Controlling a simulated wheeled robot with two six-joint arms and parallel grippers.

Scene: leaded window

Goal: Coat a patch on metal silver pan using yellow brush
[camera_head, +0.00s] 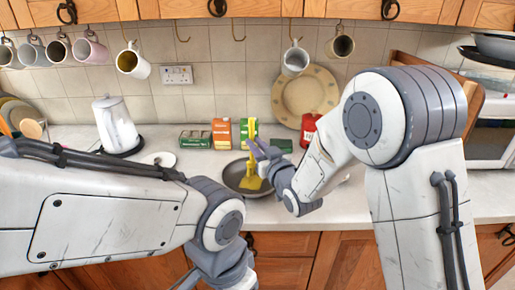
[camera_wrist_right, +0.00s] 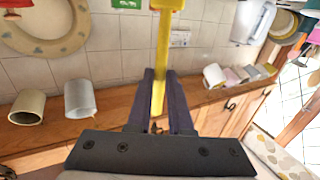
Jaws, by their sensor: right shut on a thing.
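The metal pan (camera_head: 231,175) is round, with a dark grey inside, and sits on the counter in the middle of the head view. The yellow brush (camera_head: 250,183) stands roughly upright with its broad head low over the pan's inside. I cannot tell whether it touches the pan. My right gripper (camera_head: 258,148) is shut on the brush's handle above the pan. In the right wrist view, the brush (camera_wrist_right: 162,48) runs between the fingers of the gripper (camera_wrist_right: 162,75). My left arm crosses the lower left of the head view, and its gripper is out of frame. No patch can be made out.
A white kettle (camera_head: 116,126) stands on the counter at the left. Orange and green cartons (camera_head: 221,133), a green box (camera_head: 195,139) and a red container (camera_head: 308,128) stand behind the pan. A plate (camera_head: 300,88) leans on the tiled wall. Mugs (camera_head: 133,62) hang above.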

